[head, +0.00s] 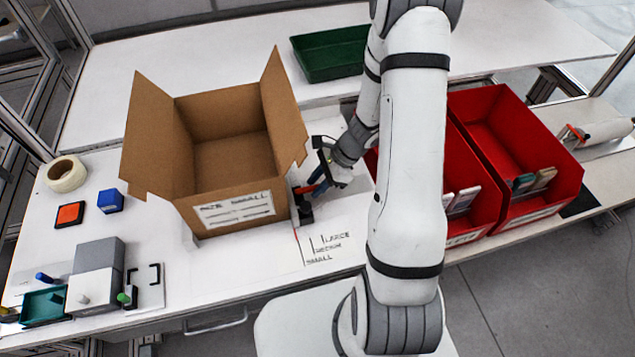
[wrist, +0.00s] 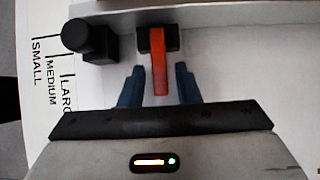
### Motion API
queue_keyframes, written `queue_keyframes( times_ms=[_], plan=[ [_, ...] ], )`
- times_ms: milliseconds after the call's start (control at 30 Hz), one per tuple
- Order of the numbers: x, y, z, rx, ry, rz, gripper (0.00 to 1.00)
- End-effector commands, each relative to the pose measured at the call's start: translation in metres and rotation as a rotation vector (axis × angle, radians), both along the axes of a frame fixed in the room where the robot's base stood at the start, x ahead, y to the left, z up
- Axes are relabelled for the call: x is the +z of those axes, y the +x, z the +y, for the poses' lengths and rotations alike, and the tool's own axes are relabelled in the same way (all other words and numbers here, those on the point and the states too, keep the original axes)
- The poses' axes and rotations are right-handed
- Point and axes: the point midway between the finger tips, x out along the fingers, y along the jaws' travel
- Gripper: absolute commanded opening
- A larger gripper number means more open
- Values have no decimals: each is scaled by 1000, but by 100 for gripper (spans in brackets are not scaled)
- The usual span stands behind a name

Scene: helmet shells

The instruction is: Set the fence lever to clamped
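The fence lever, a red bar (wrist: 159,72) on a black base (wrist: 145,38), shows in the wrist view. It points toward my gripper. My gripper (wrist: 158,88) is open, with one blue finger on each side of the lever's free end and visible gaps to both. A black knob (wrist: 90,40) stands to the left of the lever base. In the head view my gripper (head: 311,187) is low beside the right side of the cardboard box. The lever shows there only as a small bit of red (head: 304,189), partly hidden. I cannot tell whether the lever is clamped.
The open cardboard box (head: 234,213) stands close on the left of my gripper. Size marks reading small, medium and large (head: 326,246) are on the table in front. Red bins (head: 540,200) stand to the right. A green tray (head: 330,55) lies behind.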

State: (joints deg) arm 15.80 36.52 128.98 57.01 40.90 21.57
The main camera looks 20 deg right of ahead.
Motion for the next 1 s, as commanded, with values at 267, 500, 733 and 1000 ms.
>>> queue_keyframes(
  times_ms=[267,500,733,1000],
  plan=[
    [0,0,0,0,0,0,36],
    [20,1,-14,-2,-1,-5,36],
    [51,1,-36,-3,-1,-4,36],
    [64,0,-45,-2,0,0,36]
  ],
)
